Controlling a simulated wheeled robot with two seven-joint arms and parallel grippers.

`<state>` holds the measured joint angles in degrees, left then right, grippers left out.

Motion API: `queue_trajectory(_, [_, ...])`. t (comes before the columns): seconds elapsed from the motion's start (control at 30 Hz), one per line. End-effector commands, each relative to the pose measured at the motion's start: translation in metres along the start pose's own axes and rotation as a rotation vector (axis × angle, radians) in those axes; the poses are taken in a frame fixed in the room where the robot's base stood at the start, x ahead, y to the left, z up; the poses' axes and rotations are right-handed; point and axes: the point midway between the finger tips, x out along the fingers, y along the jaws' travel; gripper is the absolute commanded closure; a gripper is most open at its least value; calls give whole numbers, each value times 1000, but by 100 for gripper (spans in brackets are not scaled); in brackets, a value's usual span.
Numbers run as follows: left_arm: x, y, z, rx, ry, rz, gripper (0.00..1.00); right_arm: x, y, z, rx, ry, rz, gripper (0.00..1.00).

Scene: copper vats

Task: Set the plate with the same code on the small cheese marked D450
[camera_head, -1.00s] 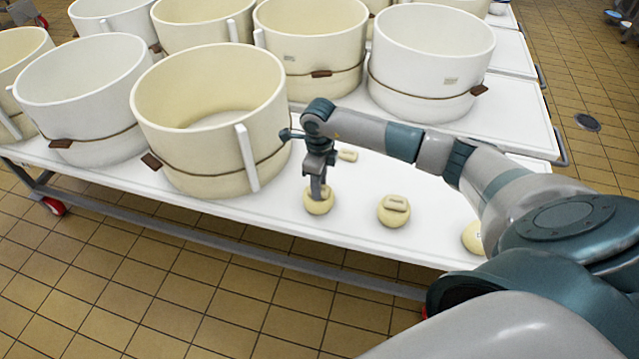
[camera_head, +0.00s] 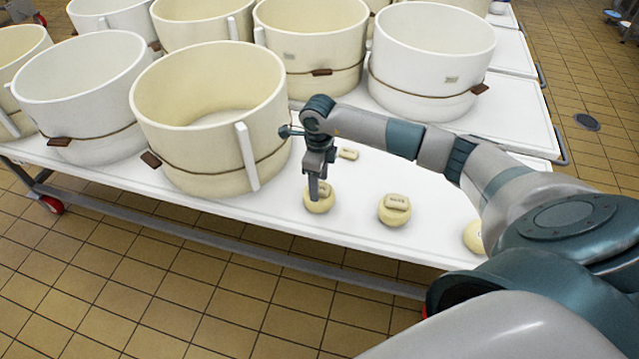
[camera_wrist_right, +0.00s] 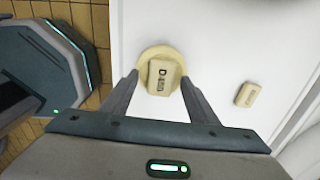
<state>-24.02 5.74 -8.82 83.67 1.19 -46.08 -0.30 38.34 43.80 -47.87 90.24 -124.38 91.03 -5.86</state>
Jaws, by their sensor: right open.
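A small round pale-yellow cheese (camera_head: 321,205) stands near the front edge of the white table, below my right gripper (camera_head: 314,196). In the wrist view, a cream plate (camera_wrist_right: 163,77) lies flat on top of this cheese (camera_wrist_right: 149,54). Its dark code begins with D; the other characters are hard to read. My right gripper (camera_wrist_right: 159,78) is open, one fingertip on each side of the plate, with gaps to it. Another small plate (camera_head: 347,154) lies on the table; it also shows in the wrist view (camera_wrist_right: 247,94), its code unreadable. My left gripper is out of view.
A second cheese (camera_head: 393,215) with a plate (camera_head: 397,202) on it stands to the right. A third cheese (camera_head: 473,237) is partly hidden by my right arm. Large cream and white vats (camera_head: 209,120) stand behind and left on the white table (camera_head: 285,215).

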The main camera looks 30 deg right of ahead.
Motion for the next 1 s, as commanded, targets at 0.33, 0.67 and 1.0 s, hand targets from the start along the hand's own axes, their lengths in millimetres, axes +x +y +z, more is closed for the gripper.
queue_trajectory(0.33, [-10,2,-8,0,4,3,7,-76,-2,-1,0,-8,-6,46])
queue_trajectory(0.67, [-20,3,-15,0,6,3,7,-140,-1,-3,1,-8,-6,46])
queue_trajectory(1.0, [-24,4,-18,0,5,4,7,-168,-1,-4,2,-6,-3,46])
